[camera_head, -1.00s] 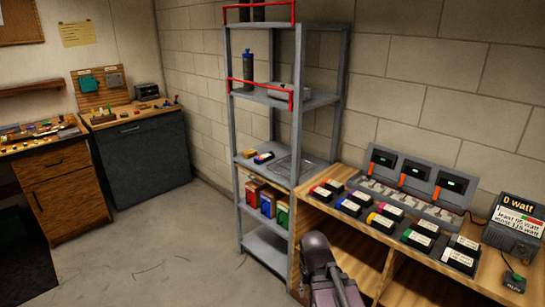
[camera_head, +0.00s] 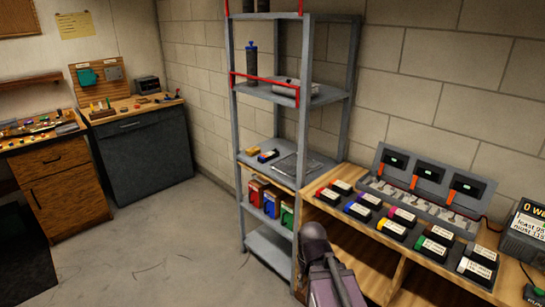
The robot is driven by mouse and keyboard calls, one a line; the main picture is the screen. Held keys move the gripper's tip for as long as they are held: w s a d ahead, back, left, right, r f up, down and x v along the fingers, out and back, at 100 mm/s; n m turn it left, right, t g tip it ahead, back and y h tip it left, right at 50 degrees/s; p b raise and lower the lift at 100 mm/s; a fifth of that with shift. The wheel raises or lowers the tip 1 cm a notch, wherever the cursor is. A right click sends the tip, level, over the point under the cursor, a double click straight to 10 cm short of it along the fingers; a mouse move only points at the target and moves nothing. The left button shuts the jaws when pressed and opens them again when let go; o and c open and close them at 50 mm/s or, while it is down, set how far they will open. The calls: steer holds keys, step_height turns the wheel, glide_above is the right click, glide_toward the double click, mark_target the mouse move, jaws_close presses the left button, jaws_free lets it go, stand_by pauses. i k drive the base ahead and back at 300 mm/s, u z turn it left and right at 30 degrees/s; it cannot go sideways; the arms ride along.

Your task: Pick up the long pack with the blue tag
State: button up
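Several black packs with white labels and coloured end tags stand in rows on the wooden bench. One near the left of the front row (camera_head: 357,211) has a blue or violet tag. A small dark pack (camera_head: 268,156) with a bluish end lies on the grey shelf's middle level, next to a yellowish one (camera_head: 254,152). I cannot tell for certain which of these is the long pack. Part of my purple-grey arm rises at the bottom centre, in front of the bench. My gripper's fingers do not show, and nothing is seen held.
A grey charger rack (camera_head: 425,195) stands behind the packs. A meter (camera_head: 525,235) stands at the right edge. The metal shelf (camera_head: 299,130) has red rails and holds bottles and coloured boxes. The floor on the left is open, before a dark cabinet (camera_head: 147,155).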

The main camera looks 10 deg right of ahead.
mark_target(267, 157)
steer(key=z, duration=0.1)
steer(key=i, duration=1.35)
steer(key=u, duration=0.5)
steer(key=i, duration=0.6)
steer(key=u, duration=0.2)
